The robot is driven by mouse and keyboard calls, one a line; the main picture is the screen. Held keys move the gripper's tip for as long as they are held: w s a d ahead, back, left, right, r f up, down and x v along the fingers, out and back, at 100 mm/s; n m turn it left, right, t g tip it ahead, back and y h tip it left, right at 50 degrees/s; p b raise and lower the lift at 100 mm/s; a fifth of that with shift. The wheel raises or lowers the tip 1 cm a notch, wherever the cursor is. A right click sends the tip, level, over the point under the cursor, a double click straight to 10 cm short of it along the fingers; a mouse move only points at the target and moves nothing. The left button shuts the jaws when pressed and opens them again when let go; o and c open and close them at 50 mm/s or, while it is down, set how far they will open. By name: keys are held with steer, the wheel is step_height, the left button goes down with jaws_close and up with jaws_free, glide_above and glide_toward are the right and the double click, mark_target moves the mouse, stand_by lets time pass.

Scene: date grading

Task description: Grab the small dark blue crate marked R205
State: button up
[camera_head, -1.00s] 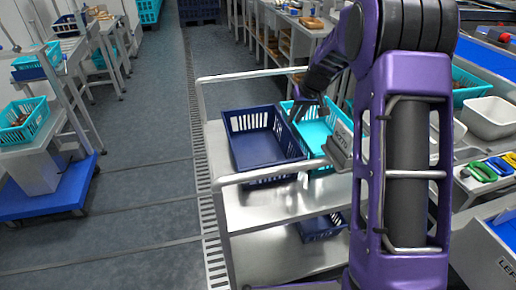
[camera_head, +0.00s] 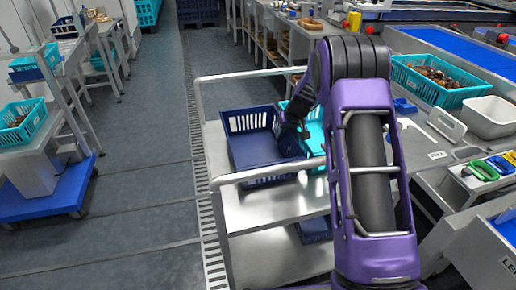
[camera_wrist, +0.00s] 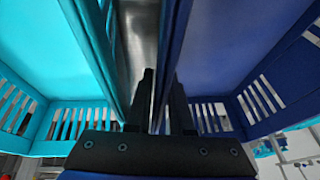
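A dark blue crate (camera_head: 250,124) stands empty on the upper shelf of the cart. In the wrist view its wall (camera_wrist: 177,40) runs down between the two fingers of my gripper (camera_wrist: 163,95). The fingers are apart, one on each side of this wall, with the crate's inside to the right. In the head view my gripper (camera_head: 304,132) is at the crate's right side, partly hidden by my arm. Another dark blue crate (camera_head: 314,229) is on the lower shelf, mostly hidden. I cannot read R205 on either crate.
A teal crate (camera_head: 316,140) stands close to the right of the upper dark blue crate, with a narrow gap of bare shelf between. The cart's rail (camera_head: 268,173) crosses in front. The upper shelf's front (camera_head: 260,207) is bare.

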jaws_close()
steer(key=shift+r, duration=0.1)
stand_by(1.2)
